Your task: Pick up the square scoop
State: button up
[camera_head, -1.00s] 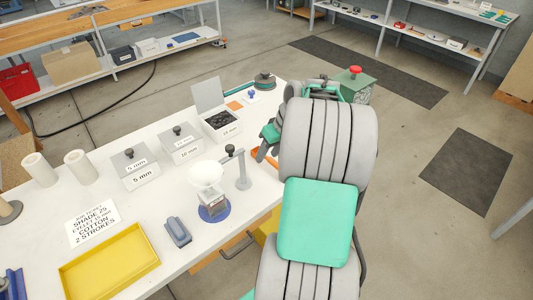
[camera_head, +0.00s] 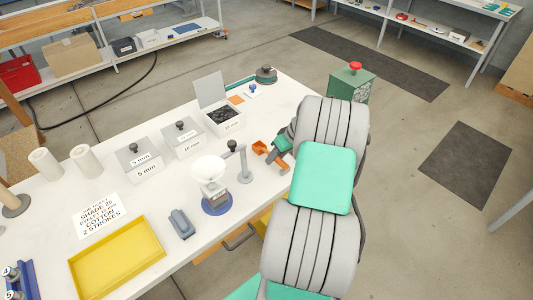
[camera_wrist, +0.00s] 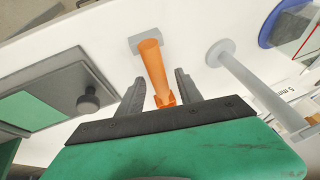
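An orange scoop (camera_head: 260,147) lies near the right edge of the white table, beside the grey post. In the wrist view the orange piece (camera_wrist: 152,65) points away between my fingers, with a small grey block at its far end. My gripper (camera_wrist: 159,88) is open, with one dark finger on each side of the orange piece and visible gaps. I cannot tell the scoop's square shape clearly.
An open box of dark pieces (camera_head: 222,113) and lidded boxes (camera_head: 183,137) stand behind. A yellow tray (camera_head: 117,258) lies at front left.

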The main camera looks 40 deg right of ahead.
grip_shut()
dwell(0.6)
jog(key=shift+r+b, duration=0.35)
jog(key=shift+r, duration=0.2)
jog(key=s+d+r+b, duration=0.2)
jog(key=s+d+r, duration=0.2)
jog(key=s+r, duration=0.8)
jog(key=shift+s+d+b, duration=0.15)
jog(key=shift+s+b, duration=0.2)
jog(key=shift+s, duration=0.3)
